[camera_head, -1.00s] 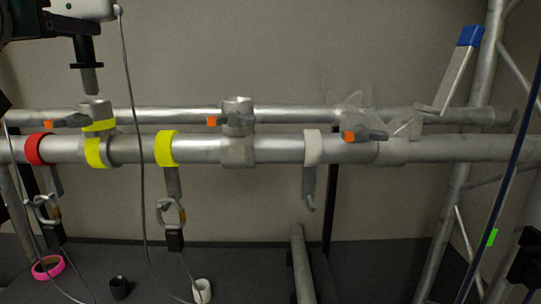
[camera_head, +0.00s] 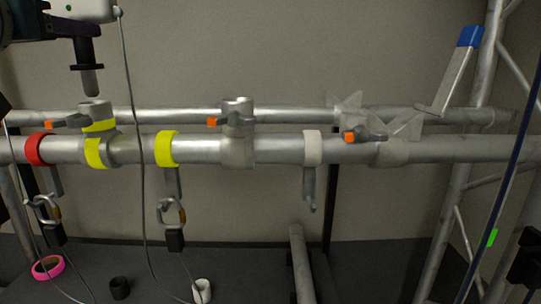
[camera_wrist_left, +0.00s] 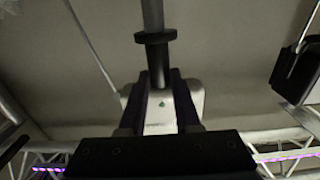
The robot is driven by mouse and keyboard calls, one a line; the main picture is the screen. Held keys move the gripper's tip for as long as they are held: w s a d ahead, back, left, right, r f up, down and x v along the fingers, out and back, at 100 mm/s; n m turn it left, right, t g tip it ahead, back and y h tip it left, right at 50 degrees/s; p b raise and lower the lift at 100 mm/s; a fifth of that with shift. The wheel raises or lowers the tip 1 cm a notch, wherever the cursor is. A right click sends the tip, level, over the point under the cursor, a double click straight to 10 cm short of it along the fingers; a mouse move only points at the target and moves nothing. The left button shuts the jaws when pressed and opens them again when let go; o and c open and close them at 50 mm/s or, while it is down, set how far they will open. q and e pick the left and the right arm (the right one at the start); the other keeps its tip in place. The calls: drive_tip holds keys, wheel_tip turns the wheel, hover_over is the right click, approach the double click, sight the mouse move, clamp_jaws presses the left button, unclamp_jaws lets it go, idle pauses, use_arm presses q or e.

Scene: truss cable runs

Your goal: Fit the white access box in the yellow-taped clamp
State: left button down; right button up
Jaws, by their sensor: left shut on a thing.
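The white access box (camera_head: 84,10) is at the top left of the head view, with its dark-collared grey spigot (camera_head: 88,80) pointing down. My left gripper (camera_head: 58,16) is shut on the box. In the left wrist view the two dark fingers sit either side of the white box (camera_wrist_left: 160,110). The yellow-taped clamp (camera_head: 96,152) is on the front pipe, with an upright open socket (camera_head: 95,107). The spigot's tip appears just above the socket, slightly left of its middle in the picture. I cannot judge the depth between them. My right gripper cannot be made out.
A grey cable (camera_head: 137,150) hangs from the box, in front of the pipes. An untaped clamp (camera_head: 238,140) stands to the right. Yellow (camera_head: 168,150), red (camera_head: 36,150) and white (camera_head: 312,150) bands carry hangers. A blue-ended bar (camera_head: 450,80) rises at the right.

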use_arm(q)
drive_tip(key=shift+f+b, duration=1.8)
drive_tip(key=shift+f, duration=0.7)
idle(0.9)
drive_tip(key=c, duration=0.5)
unclamp_jaws()
drive_tip(key=shift+c, duration=0.2)
drive_tip(key=shift+f, duration=0.1)
drive_tip(key=shift+s+f+b, duration=0.1)
drive_tip(key=shift+s+b, duration=0.35)
drive_tip(key=b, duration=0.6)
approach(77, 69)
drive_tip(key=shift+w, duration=0.25)
